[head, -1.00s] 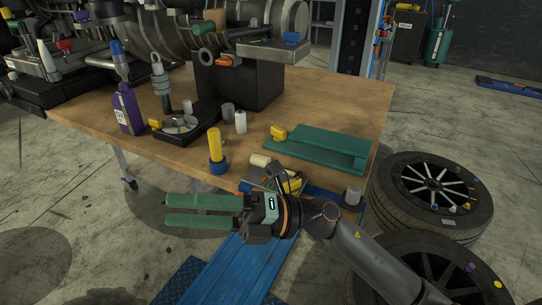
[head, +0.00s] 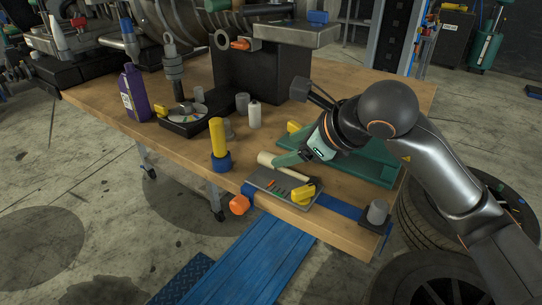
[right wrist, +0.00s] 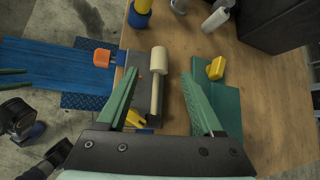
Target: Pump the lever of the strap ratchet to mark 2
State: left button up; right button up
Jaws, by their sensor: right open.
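The strap ratchet (head: 262,181) is a grey plate with small coloured marks and a yellow part (head: 303,194), at the table's front edge. Its lever has a cream handle (head: 268,159); in the right wrist view the handle (right wrist: 158,62) sits on a thin rod. My right gripper (head: 283,160) is at the ratchet, its fingertips close by the handle. In the right wrist view the green fingers (right wrist: 160,76) are open, with the lever between them and gaps on both sides. I cannot tell the mark reached.
A blue strap (head: 340,207) runs right to a grey cylinder (head: 377,211). An orange knob (head: 239,205) is left of the ratchet. A yellow-and-blue post (head: 218,140) stands behind left. A green block (head: 372,168) lies behind, under my arm.

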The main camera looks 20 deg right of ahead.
aim_at(270, 156)
jog(key=x, duration=0.8)
jog(key=shift+w+f, duration=0.15)
jog(key=shift+f, duration=0.15)
grip_shut()
dwell(1.0)
